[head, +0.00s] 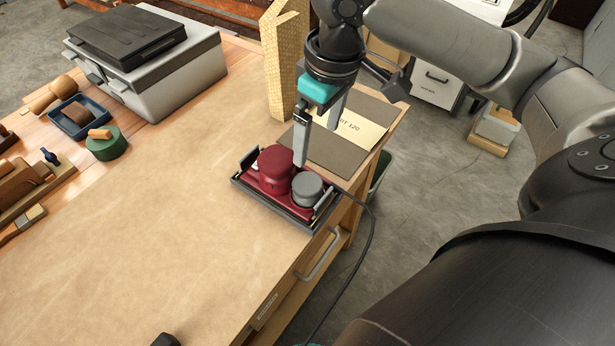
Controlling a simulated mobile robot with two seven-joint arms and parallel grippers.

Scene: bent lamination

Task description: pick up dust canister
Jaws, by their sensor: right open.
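A red sander (274,171) sits on a dark tray (262,201) near the right edge of the workbench. The dust canister looks to be the short grey cylinder (307,188) at the sander's right side, upright with a flat round top. My right gripper (317,147) is open and empty, pointing down above and just behind the canister. Its nearer finger hangs close to the gap between the red body and the grey cylinder in the picture; I cannot tell whether it touches either.
Behind the gripper lie dark sandpaper sheets (372,115) and an upright tan block (283,60). A black cable (371,240) hangs off the bench's right edge. A grey case (150,70) and small tools stand left. The bench middle (170,200) is clear.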

